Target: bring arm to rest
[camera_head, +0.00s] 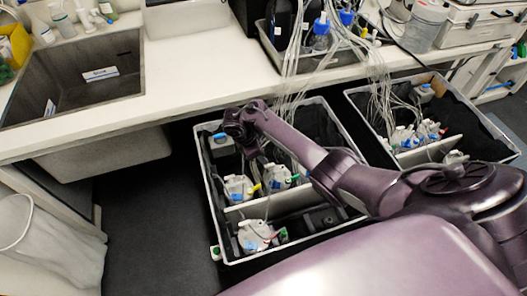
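My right arm comes in from the right and stretches across the near crate, in purple and black. Its gripper (240,124) is at the arm's far end, above the crate's back left corner and close to the bench's front edge. The fingers are dark and small here, so I cannot tell whether they are open or shut. I see nothing clearly held in it. My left gripper is not in view.
The white bench (190,92) has a sink (75,85) at left. A white bin bag (50,245) hangs at lower left. Dark floor (150,220) left of the crates is clear.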

